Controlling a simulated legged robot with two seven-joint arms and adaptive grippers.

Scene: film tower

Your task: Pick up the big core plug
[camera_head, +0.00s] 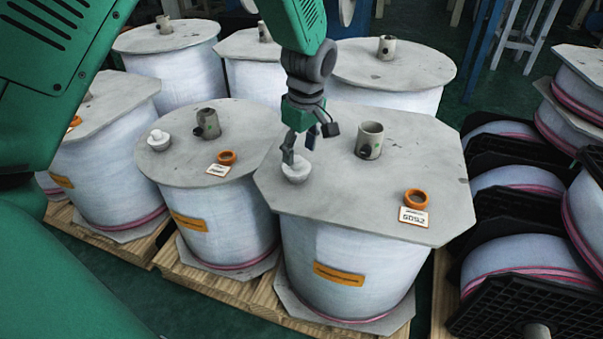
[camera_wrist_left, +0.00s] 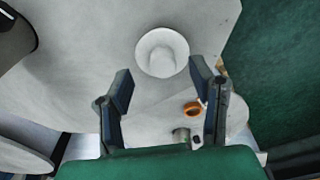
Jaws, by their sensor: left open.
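A white core plug (camera_head: 296,170), round with a raised knob, sits on the near left part of the grey top of the front spool (camera_head: 330,200). In the left wrist view the plug (camera_wrist_left: 162,52) lies just beyond the fingertips, about midway between them. My left gripper (camera_head: 299,150) is open and empty, pointing down close over this plug; I cannot tell whether a finger touches it. Its two fingers also show apart in the left wrist view (camera_wrist_left: 161,82). A second white plug (camera_head: 158,138) lies on the round spool (camera_head: 185,165) to the left. My right gripper is not in view.
A core tube (camera_head: 370,140) stands up from the front spool, right of my left gripper. An orange ring (camera_head: 416,198) and a label (camera_head: 413,217) lie near its right edge. More spools stand behind and left. Black-flanged reels (camera_head: 520,270) stack at the right.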

